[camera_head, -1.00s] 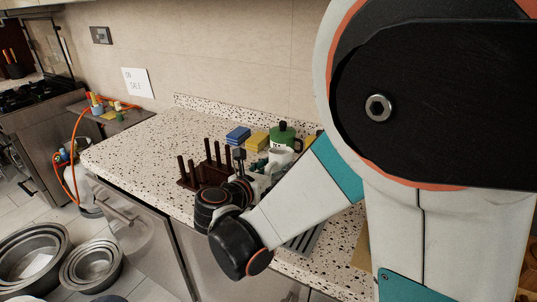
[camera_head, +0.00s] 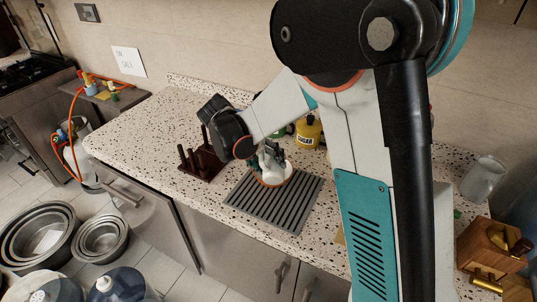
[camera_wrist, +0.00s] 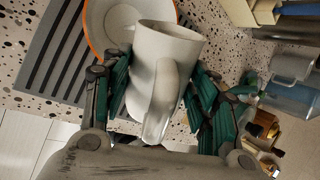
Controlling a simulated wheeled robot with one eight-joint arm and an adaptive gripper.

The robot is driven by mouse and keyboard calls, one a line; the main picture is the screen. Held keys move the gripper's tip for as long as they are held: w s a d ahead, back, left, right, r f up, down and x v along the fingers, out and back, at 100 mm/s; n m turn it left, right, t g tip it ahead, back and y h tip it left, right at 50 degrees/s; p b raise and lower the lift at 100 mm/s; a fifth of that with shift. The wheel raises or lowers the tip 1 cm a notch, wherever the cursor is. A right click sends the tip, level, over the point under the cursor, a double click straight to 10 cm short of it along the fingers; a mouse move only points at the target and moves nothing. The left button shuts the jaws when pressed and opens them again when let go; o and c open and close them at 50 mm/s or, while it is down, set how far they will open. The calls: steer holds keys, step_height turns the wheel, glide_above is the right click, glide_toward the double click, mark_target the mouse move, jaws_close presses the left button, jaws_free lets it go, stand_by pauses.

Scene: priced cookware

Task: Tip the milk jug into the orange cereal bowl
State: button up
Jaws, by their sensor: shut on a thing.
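The white milk jug (camera_wrist: 160,75) is held between the green fingers of my gripper (camera_wrist: 157,100) in the wrist view. Its handle faces the palm and its mouth faces away from it; its contents cannot be seen. The cereal bowl (camera_wrist: 97,28), white with an orange rim, is beside and partly behind the jug in that view. In the head view the bowl (camera_head: 288,176) rests on a grey ribbed mat (camera_head: 245,203). My gripper (camera_head: 268,156) is over the bowl there, and the jug is hard to make out.
A dark wooden rack (camera_head: 203,161) stands left of the mat, and a yellow sugar jar (camera_head: 308,132) stands behind it. The counter's left part is clear.

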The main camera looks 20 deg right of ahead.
steer(key=f+g, duration=0.1)
steer(key=w+n+g+y+b, duration=0.1)
steer(key=g, duration=0.1)
steer(key=shift+w+d+f, duration=0.25)
steer(key=shift+w+f, duration=0.05)
steer(key=shift+f, duration=0.05)
steer(key=shift+w+d+r+n+g, duration=0.1)
steer(key=shift+w+r+n+g, duration=0.3)
steer(key=shift+g, duration=0.6)
steer(key=shift+r, duration=0.1)
stand_by(4.4)
